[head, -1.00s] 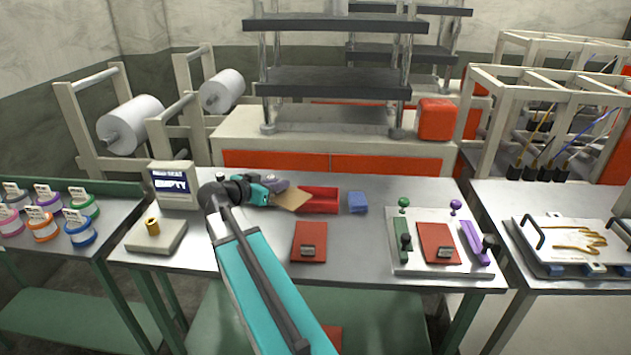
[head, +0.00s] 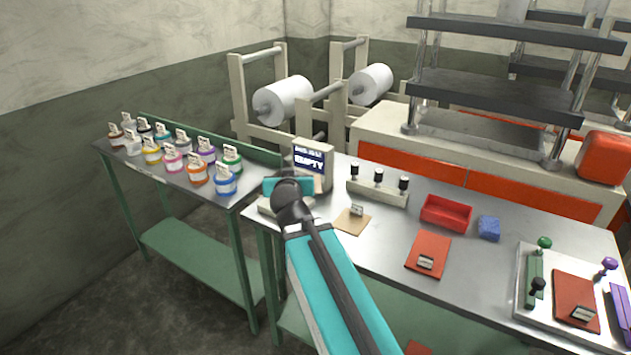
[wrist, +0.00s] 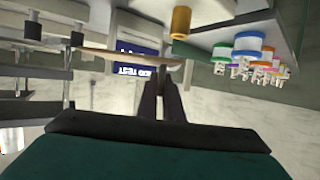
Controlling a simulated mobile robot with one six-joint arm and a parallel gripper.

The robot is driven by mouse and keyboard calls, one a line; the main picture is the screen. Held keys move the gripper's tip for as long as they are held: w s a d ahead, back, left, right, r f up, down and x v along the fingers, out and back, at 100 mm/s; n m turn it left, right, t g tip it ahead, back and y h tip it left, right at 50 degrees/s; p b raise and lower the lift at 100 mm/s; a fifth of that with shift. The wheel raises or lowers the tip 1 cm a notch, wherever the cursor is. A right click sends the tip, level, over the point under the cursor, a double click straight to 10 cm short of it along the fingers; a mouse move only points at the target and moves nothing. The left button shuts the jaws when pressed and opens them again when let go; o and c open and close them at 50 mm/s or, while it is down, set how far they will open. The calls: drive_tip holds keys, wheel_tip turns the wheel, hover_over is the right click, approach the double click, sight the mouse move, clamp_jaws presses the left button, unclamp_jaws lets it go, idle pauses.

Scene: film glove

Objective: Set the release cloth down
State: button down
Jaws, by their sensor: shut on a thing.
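My gripper (head: 308,185) is at the left end of the steel table, in front of the small display. It is shut on a thin tan sheet, which I take as the release cloth (head: 318,183). In the wrist view the cloth (wrist: 115,54) shows nearly edge-on, reaching left from between the dark fingertips (wrist: 168,78), apart from the table. In the head view my arm and gripper hide most of it. A second tan piece (head: 345,225) with a small metal block on it lies on the table, to the right of my gripper.
The display (head: 313,160) stands close behind my gripper; a gold cylinder (wrist: 180,22) is near it. A rack with three black knobs (head: 378,194), a red tray (head: 446,213), a blue block (head: 488,228) and a red sheet (head: 428,252) are to the right. Paint jars (head: 197,172) stand left.

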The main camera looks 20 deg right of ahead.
drive_tip(key=w+a+r+n+y, duration=0.1)
drive_tip(key=a+r+n+y, duration=0.2)
drive_tip(key=a+r+y, duration=0.1)
drive_tip(key=shift+w+a+r+t, duration=0.3)
drive_tip(key=shift+a+r, duration=0.3)
drive_tip(key=shift+r, duration=0.15)
drive_tip(key=shift+s, duration=0.1)
